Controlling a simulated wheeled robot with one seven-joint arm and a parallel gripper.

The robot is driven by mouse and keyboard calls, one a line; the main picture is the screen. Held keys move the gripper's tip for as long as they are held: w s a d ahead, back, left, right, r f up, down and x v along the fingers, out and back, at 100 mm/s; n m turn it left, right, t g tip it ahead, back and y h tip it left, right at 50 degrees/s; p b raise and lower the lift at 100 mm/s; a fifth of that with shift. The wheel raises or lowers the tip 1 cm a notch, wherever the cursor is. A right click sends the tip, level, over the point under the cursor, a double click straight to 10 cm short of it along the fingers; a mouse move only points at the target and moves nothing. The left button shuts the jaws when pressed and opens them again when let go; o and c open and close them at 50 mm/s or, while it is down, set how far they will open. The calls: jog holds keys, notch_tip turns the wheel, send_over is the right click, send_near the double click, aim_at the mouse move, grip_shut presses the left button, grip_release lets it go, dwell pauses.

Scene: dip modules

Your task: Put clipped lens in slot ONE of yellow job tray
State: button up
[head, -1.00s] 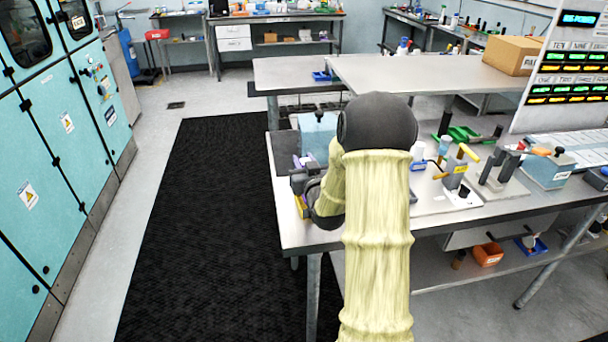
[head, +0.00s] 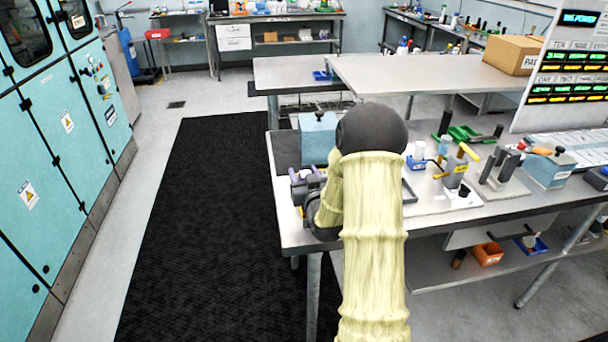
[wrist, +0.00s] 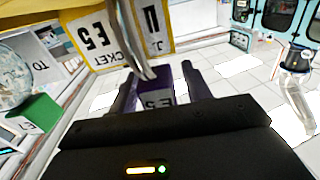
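My gripper (wrist: 161,92) fills the lower middle of the wrist view, its two fingers on either side of a purple clip (wrist: 157,82) with a white label. The fingers appear closed on it. A thin grey metallic piece (wrist: 136,38) rises from the clip; I cannot make out the lens clearly. In the head view my gripper (head: 303,183) is at the bench's left end, partly hidden by my arm. Slot ONE is not identifiable.
A blue-grey box (head: 317,137) stands just behind my gripper. A dark-rimmed tray (head: 408,190), a yellow-handled fixture (head: 455,170) and a green tray (head: 466,134) are to its right. A clear dome (wrist: 14,78) and green block (wrist: 35,115) show at the wrist view's left.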

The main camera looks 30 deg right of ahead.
jog(key=shift+r, duration=0.1)
jog(key=s+a+p, duration=0.1)
jog(key=s, duration=0.8)
jog(key=shift+s+a, duration=0.2)
jog(key=shift+a, duration=0.1)
jog(key=s+p, duration=0.1)
jog(key=p, duration=0.2)
jog(key=s+p, duration=0.1)
jog(key=p, duration=0.2)
jog(key=shift+s+a, duration=0.2)
jog(key=shift+a, duration=0.1)
